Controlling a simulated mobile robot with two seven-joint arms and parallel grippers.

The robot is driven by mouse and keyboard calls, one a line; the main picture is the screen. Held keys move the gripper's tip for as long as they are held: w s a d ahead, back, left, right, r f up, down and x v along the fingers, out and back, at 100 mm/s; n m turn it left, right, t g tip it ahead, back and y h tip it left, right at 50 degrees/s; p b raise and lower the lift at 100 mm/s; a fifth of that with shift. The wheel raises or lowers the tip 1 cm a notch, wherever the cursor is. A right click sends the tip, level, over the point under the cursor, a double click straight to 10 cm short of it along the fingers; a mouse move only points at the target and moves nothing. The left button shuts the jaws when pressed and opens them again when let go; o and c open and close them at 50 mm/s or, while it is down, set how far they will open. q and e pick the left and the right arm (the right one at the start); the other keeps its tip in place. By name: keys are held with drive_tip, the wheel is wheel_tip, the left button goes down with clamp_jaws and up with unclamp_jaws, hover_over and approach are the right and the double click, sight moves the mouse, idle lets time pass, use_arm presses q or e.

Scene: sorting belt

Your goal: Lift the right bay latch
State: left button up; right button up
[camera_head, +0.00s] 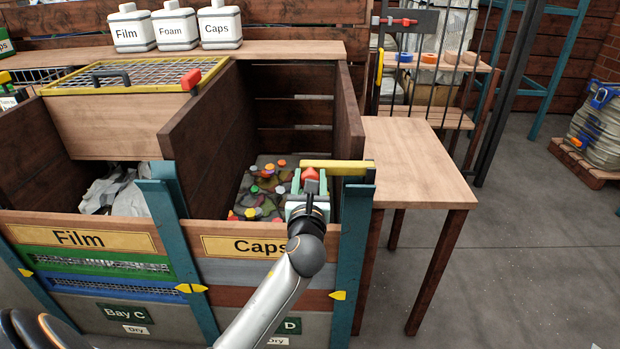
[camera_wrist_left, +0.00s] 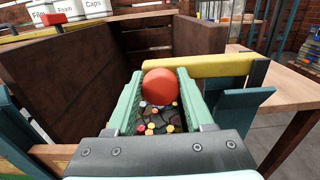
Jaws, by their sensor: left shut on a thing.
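The right bay latch is a yellow bar (camera_head: 340,167) with a red knob (camera_head: 310,173) at its left end. It lies roughly level across the right part of the Caps bay and meets the teal post on the right. My left gripper (camera_head: 309,181) reaches over the bay's front board and is shut on the red knob. In the left wrist view the knob (camera_wrist_left: 160,86) sits between the two green fingers, and the yellow bar (camera_wrist_left: 215,67) runs off to the right. My right gripper is not in view.
The Caps bay (camera_head: 215,145) holds loose colored caps below the gripper. A wooden side table (camera_head: 415,160) stands right of the bay. Three white tubs (camera_head: 175,28) stand behind.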

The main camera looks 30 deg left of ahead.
use_arm(q)
clamp_jaws()
idle(0.4)
